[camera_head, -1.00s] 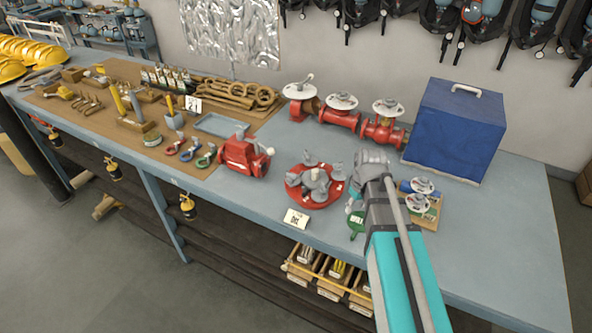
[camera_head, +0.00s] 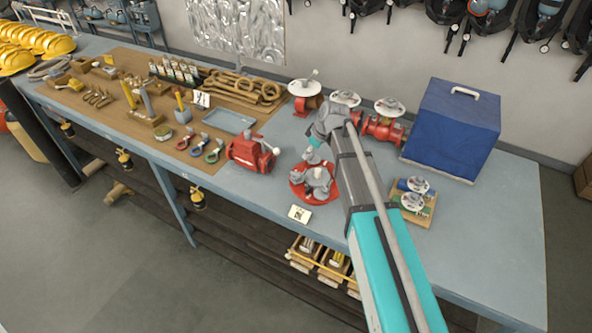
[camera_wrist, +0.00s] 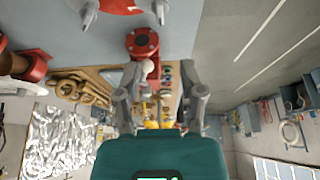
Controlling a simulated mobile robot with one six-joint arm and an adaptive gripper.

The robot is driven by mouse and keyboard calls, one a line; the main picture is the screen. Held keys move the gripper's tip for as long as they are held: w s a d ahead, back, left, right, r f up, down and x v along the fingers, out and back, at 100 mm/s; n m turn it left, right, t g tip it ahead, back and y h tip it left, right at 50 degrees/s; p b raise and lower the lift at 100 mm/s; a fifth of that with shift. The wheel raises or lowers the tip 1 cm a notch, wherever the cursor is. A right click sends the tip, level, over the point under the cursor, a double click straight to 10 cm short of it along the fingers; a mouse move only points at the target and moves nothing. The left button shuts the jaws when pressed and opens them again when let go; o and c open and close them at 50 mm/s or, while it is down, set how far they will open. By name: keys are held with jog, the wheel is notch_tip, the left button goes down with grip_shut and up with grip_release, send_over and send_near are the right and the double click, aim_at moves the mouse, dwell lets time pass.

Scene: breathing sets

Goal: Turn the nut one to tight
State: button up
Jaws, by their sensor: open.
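A round red flange (camera_head: 301,191) with several grey nuts and studs lies on the bench; its edge also shows at the top of the wrist view (camera_wrist: 118,4). One grey nut and stud (camera_wrist: 160,10) stands at the top middle of the wrist view, and another (camera_wrist: 88,12) to its left. I cannot tell which is nut one. My gripper (camera_wrist: 160,72) is open, with nothing between its two grey fingers. In the head view it is at the flange's far side, partly hidden by my wrist, and seems above the flange; contact cannot be seen.
A red valve body (camera_head: 245,153) with a white-knobbed lever stands left of the flange. Red pipe fittings with white handwheels (camera_head: 388,108) stand behind. A blue box (camera_head: 452,130) is at the right back, a small handwheel board (camera_head: 425,214) at right. The bench's right front is clear.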

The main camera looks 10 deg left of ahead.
aim_at(295, 172)
jog(key=shift+f, duration=0.2)
jog(key=b+x, duration=1.2)
jog(key=x, duration=0.1)
jog(key=shift+a+f+b, duration=0.1)
jog(key=shift+f+b, duration=0.05)
jog(key=shift+b, duration=0.2)
dwell(0.4)
dwell(0.3)
grip_shut()
